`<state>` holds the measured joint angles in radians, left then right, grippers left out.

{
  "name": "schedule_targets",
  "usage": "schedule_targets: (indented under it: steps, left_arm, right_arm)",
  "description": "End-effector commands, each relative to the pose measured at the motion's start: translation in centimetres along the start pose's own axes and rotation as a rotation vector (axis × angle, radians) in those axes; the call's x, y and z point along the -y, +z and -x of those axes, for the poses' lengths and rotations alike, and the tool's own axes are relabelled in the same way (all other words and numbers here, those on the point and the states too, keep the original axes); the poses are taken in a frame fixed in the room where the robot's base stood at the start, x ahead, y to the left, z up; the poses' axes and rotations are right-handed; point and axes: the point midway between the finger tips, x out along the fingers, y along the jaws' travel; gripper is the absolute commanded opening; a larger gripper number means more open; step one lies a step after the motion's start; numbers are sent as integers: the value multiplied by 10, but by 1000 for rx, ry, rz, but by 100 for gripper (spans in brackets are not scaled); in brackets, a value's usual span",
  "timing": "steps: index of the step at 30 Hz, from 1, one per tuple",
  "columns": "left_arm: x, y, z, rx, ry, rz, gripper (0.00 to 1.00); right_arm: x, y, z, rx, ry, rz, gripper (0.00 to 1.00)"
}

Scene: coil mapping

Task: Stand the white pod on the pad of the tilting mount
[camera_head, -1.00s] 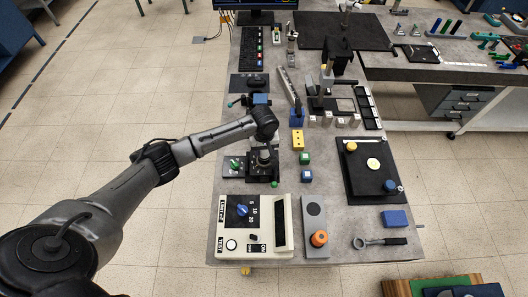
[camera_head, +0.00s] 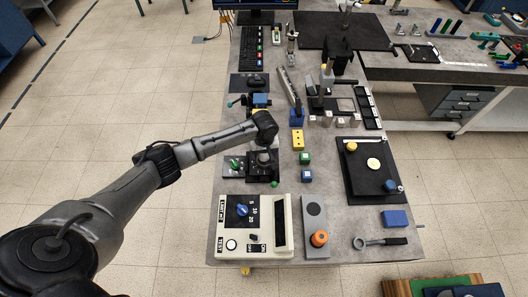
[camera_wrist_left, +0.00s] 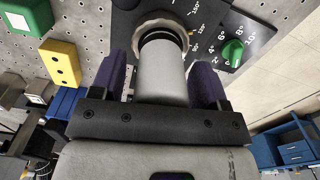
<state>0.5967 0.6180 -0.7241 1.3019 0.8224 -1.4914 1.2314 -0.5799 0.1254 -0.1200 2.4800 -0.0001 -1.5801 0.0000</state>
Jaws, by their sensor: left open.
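My left gripper (camera_wrist_left: 160,68) is open in the left wrist view, with one purple finger on each side of the white pod (camera_wrist_left: 166,78). Gaps show between the pod and the fingers. The pod's far end meets a dark band inside a metal ring of the tilting mount (camera_wrist_left: 152,22); I cannot tell its exact contact with the pad. The mount's dark plate has a printed scale and a green knob (camera_wrist_left: 232,52). In the head view the mount (camera_head: 262,170) is under my left wrist, and the gripper there is small and partly hidden. My right gripper is out of view.
A yellow block (camera_head: 297,140), a green block (camera_head: 305,158) and a blue block (camera_head: 306,176) stand right of the mount. A white control box (camera_head: 226,222) is in front. A black tray (camera_head: 362,170) lies farther right. Bare table shows between them.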

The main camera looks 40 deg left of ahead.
Motion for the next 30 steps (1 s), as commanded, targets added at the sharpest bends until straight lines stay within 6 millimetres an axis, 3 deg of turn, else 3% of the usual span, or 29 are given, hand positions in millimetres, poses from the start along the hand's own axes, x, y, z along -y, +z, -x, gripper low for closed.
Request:
schedule_targets:
  steps: [7, 21, 30]
  left_arm:
    - [0, -1, 13, -1, 1, 0, 68]
    - [0, 0, 95, -1, 2, -1, 68]
    - [0, 0, 120, 0, 1, 0, 68]
  right_arm:
    - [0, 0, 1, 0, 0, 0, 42]
    - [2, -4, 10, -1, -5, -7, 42]
    - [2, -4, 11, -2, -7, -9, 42]
